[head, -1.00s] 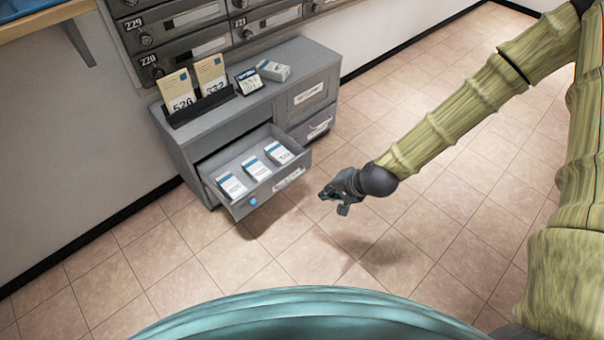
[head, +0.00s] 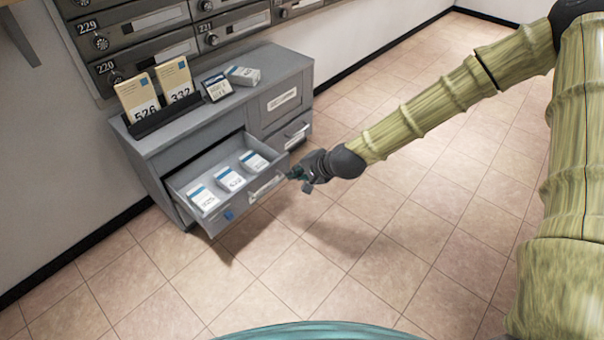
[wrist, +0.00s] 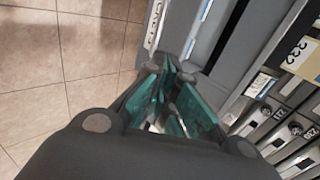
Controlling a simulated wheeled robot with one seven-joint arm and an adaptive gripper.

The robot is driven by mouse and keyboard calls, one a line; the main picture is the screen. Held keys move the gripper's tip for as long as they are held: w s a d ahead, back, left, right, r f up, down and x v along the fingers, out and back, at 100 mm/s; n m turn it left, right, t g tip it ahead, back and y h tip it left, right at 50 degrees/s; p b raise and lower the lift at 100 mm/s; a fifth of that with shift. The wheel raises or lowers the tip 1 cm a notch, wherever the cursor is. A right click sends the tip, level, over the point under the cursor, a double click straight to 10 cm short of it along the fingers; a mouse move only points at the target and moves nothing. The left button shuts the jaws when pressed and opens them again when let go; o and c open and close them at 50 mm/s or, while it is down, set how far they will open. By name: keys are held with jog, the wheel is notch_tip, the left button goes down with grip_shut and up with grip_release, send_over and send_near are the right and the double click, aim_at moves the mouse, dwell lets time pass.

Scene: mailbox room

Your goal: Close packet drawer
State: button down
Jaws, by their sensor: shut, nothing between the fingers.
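The packet drawer (head: 243,204) is the grey lower-left drawer of the cabinet, and it is pulled out. Three white-and-blue packets (head: 229,180) lie inside it. Its front has a pale handle or label (head: 266,186) and a small blue mark (head: 229,215). My gripper (head: 294,175) is shut and empty, close by the right end of the drawer front. In the wrist view the teal fingers (wrist: 175,72) are together near the drawer's edge, with the pale strip of its front (wrist: 153,26) ahead. Whether they touch the drawer, I cannot tell.
The grey cabinet (head: 215,112) stands against the wall under mailboxes (head: 147,50). On its top are a black holder with numbered cards (head: 143,97), a small sign (head: 216,87) and a box (head: 243,75). The tiled floor (head: 400,230) in front and to the right is clear.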

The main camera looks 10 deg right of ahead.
aim_at(273, 167)
jog(key=w+a+f+b, duration=0.2)
jog(key=w, duration=0.1)
jog(key=w+a+f+b, duration=0.1)
jog(key=w, duration=0.1)
jog(key=shift+a+f, duration=0.15)
jog(key=shift+a, duration=0.25)
jog(key=shift+w+a+b, duration=0.3)
jog(key=shift+w+b, duration=0.05)
jog(key=shift+w, duration=0.05)
jog(key=shift+w, duration=0.1)
